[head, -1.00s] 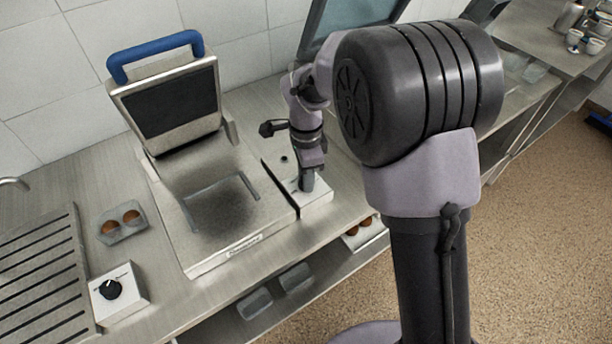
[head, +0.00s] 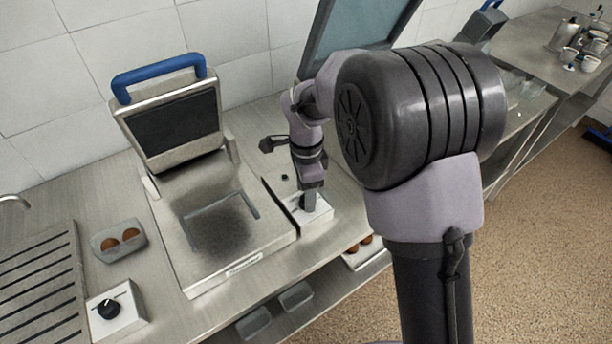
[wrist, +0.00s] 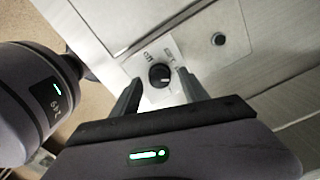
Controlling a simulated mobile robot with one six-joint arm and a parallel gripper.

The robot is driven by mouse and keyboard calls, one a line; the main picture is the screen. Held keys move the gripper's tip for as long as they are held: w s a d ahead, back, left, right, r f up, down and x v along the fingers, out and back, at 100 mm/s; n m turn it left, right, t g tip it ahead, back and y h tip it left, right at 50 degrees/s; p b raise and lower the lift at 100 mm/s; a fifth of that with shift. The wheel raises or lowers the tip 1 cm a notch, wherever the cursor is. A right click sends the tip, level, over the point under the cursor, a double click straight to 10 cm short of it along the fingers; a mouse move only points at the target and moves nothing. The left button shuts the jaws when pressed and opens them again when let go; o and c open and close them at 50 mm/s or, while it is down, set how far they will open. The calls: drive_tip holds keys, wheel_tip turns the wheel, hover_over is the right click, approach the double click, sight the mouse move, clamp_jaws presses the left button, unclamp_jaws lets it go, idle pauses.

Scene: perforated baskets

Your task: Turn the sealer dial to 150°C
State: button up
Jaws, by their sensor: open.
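The sealer (head: 248,244) stands open on the steel counter, its lid raised with a blue handle (head: 160,72). A pale control panel (head: 322,213) lies at its right side. In the wrist view, a black round dial (wrist: 159,76) with a light pointer mark sits on this panel, with markings too small to read. My gripper (wrist: 158,88) is open, its fingers on either side of the dial; I cannot tell whether they touch it. In the head view, my gripper (head: 307,200) is low over the panel and hides the dial.
A small black knob (wrist: 218,39) is near the panel. A separate white box with a black dial (head: 108,309) stands at lower left, near a grey tray (head: 119,240) with brown round items and a slatted grille (head: 40,290). A tiled wall is behind.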

wheel_tip(320, 180, up, 16)
drive_tip(key=p, duration=0.5)
drive_tip(key=shift+r, duration=0.2)
